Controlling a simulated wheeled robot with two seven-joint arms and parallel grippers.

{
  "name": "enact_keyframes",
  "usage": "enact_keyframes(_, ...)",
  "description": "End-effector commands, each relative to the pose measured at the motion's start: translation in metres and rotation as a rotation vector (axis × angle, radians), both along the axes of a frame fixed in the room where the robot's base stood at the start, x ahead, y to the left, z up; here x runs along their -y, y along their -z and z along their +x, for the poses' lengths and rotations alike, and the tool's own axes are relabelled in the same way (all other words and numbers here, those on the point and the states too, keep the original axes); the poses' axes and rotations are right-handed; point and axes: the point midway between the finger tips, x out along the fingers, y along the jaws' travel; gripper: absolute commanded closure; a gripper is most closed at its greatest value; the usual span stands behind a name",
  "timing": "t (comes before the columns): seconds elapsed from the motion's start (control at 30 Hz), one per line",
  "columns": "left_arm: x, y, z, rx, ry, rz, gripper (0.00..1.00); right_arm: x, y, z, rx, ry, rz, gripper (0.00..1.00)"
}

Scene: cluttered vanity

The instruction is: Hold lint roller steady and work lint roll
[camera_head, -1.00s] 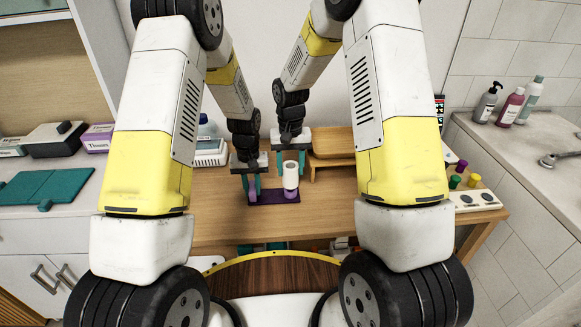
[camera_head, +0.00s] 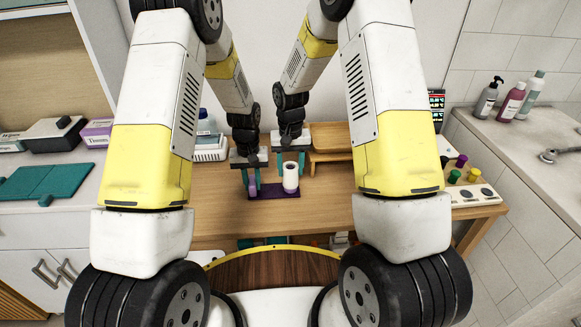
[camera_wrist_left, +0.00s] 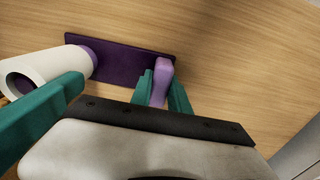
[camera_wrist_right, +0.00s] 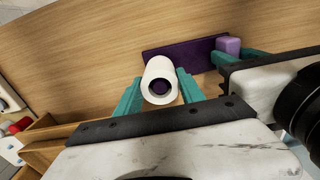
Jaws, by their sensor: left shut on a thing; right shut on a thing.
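The lint roller has a dark purple base (camera_head: 271,191) flat on the wooden table, with a lighter purple handle (camera_wrist_left: 161,75) at its left end. A white lint roll (camera_head: 291,180) stands upright at its right end. My left gripper (camera_head: 251,182) is shut on the handle. My right gripper (camera_head: 290,168) is shut on the roll, fingers on both sides. In the right wrist view, purple shows inside the bore of the roll (camera_wrist_right: 160,75). In the left wrist view, a purple collar (camera_wrist_left: 88,56) shows between roll and base.
A wooden stand (camera_head: 331,142) is behind right of the roller. A white board with coloured pegs (camera_head: 473,194) sits at the table's right. Bottles (camera_head: 512,103) stand on the right counter. The table in front of the roller is clear.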

Motion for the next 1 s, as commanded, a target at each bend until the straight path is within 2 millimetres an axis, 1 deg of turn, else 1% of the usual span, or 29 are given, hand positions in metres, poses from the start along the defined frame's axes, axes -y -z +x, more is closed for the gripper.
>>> enact_keyframes(0.2,0.000,0.000,0.000,0.000,0.000,0.000,1.00,0.000,0.000,0.000,0.000,0.000,0.000,0.94)
enact_keyframes(0.23,0.000,0.000,0.000,0.000,0.000,0.000,1.00,0.000,0.000,0.000,0.000,0.000,0.000,0.51)
enact_keyframes(0.33,0.000,0.000,0.000,0.000,0.000,0.000,1.00,0.000,0.000,0.000,0.000,0.000,0.000,0.31)
enact_keyframes(0.37,0.000,0.000,0.000,0.000,0.000,0.000,1.00,0.000,0.000,0.000,0.000,0.000,0.000,0.29)
enact_keyframes(0.63,0.000,0.000,0.000,0.000,0.000,0.000,1.00,0.000,0.000,0.000,0.000,0.000,0.000,0.29)
enact_keyframes(0.73,0.000,0.000,0.000,0.000,0.000,0.000,1.00,0.000,-0.005,0.000,0.000,0.000,0.000,0.29)
enact_keyframes(0.87,0.000,0.000,0.000,0.000,0.000,0.000,1.00,0.000,-0.024,0.001,0.003,0.001,0.001,0.29)
enact_keyframes(1.0,0.000,0.000,0.000,0.000,0.000,0.000,1.00,0.000,-0.055,0.001,0.005,0.000,0.001,0.29)
